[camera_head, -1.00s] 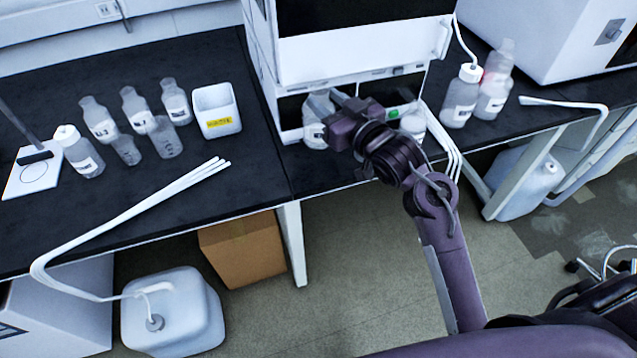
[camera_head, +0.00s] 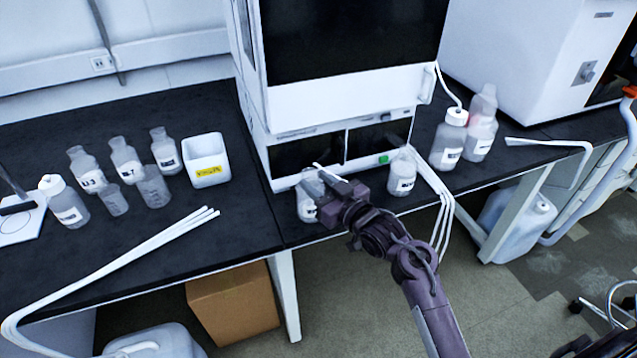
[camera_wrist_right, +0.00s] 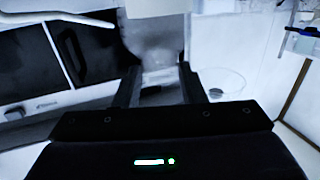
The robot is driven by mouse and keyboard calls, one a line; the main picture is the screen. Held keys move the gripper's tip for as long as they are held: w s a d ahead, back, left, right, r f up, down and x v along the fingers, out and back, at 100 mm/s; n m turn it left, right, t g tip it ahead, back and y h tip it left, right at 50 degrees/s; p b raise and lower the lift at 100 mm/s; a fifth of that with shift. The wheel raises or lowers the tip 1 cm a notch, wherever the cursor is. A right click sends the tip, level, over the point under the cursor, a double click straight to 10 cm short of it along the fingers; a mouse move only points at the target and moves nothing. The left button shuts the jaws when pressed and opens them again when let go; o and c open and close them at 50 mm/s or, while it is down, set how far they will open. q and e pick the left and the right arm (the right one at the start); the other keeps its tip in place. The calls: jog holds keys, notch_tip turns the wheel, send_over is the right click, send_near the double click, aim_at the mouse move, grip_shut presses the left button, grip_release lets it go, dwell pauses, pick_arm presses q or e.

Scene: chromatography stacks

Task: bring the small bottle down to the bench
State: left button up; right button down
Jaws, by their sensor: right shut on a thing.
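The small bottle (camera_head: 307,200), translucent with a white label, is upright at the front of the tall white instrument, over the black bench (camera_head: 262,222). My right gripper (camera_head: 322,195) is shut on it, and the gripper hides its right side. In the right wrist view the bottle (camera_wrist_right: 160,75) shows pale and blurred between the two dark fingers. I cannot tell whether its base touches the bench. My left gripper is not in view.
A white-capped bottle (camera_head: 402,172) stands to the right of my gripper. The instrument (camera_head: 340,118) rises behind. Several bottles and a white bin (camera_head: 206,160) stand to the left. White tubes (camera_head: 130,262) cross the bench's front edge. Bench between tubes and instrument is clear.

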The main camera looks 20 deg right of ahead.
jog(key=shift+r, duration=0.1)
jog(key=c, duration=0.9)
grip_release()
